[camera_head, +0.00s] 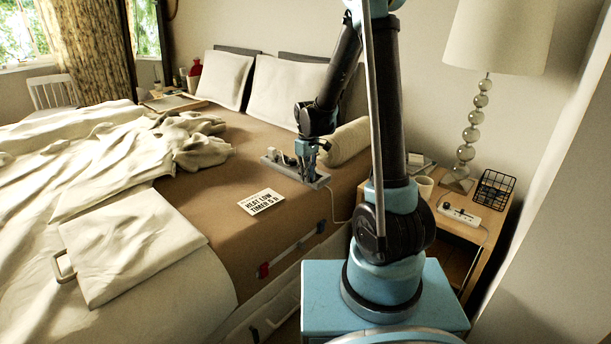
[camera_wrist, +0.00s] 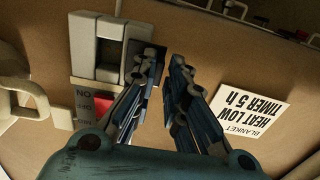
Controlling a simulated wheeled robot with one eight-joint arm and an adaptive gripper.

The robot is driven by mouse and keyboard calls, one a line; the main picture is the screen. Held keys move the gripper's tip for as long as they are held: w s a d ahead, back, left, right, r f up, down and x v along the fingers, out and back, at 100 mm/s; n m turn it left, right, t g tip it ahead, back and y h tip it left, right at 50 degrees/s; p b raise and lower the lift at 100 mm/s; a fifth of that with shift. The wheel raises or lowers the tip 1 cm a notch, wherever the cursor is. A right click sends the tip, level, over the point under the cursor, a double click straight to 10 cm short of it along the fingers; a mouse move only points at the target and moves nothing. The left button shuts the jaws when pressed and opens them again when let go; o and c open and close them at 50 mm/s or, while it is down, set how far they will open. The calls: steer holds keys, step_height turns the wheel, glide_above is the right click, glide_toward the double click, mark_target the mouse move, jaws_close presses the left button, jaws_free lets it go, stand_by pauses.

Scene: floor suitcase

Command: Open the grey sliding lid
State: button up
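A long grey unit (camera_head: 283,166) lies on the brown bed cover. A dark square area lies beside the panel, partly behind a finger. My gripper (camera_head: 310,178) points down at the right part of the unit. In the wrist view my gripper (camera_wrist: 164,62) has its two fingers apart with a narrow gap and nothing between them. The left fingertip overlaps the dark square; I cannot tell whether it touches.
A white card reading "HEAT LOW TIMER 5 h" (camera_head: 262,202) lies close by; it also shows in the wrist view (camera_wrist: 248,113). A rolled cushion (camera_head: 347,142) lies behind my gripper. A nightstand (camera_head: 470,232) stands right.

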steer(key=shift+o, duration=1.1)
steer(key=shift+s+a, duration=0.1)
step_height(320, 180, up, 12)
